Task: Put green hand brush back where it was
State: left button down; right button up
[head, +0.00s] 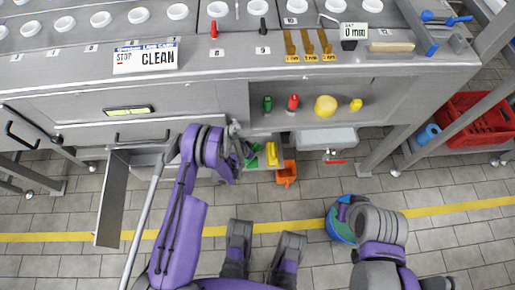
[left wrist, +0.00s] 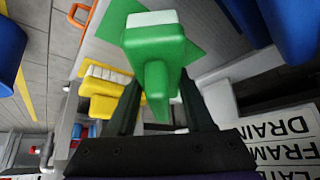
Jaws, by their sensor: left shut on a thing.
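The green hand brush (left wrist: 155,50) is between the fingers of my left gripper (left wrist: 155,105), which is shut on its handle. Its white-bristled end points away from the wrist. A flat green patch (left wrist: 192,38) shows just behind the brush; I cannot tell whether they touch. In the head view, my left gripper (head: 243,150) is at the low front of the bench, with green of the brush (head: 253,161) partly hidden beside it. A yellow brush (head: 272,154) is just right of it and also shows in the left wrist view (left wrist: 104,98). My right gripper's fingers cannot be made out.
An orange container (head: 287,173) is right of the yellow brush. A shelf above holds a green, a red and yellow items (head: 325,105). A grey drawer (head: 325,139) juts out on the right. A blue-green round thing (head: 336,228) is beside my right arm. A red crate (head: 475,122) stands far right.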

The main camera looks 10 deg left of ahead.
pick_arm(q)
jog(key=shift+f, duration=0.65)
jog(key=shift+r, duration=0.1)
pick_arm(e)
jog(key=shift+w+d+f, duration=0.2)
jog(key=shift+f, duration=0.05)
pick_arm(q)
jog(key=shift+c, duration=1.4)
grip_release()
jog(key=shift+r, duration=0.15)
jog(key=p+v, duration=0.1)
jog(key=v, duration=1)
jog(key=shift+s+a+r+p, duration=0.15)
jog(key=shift+s+r+p, duration=0.15)
jog(key=shift+p, duration=0.1)
pick_arm(e)
notch_tip(320, 180, up, 2)
jog(key=shift+s+r, duration=0.1)
jog(key=shift+r, duration=0.1)
pick_arm(q)
jog(key=shift+w, duration=0.1)
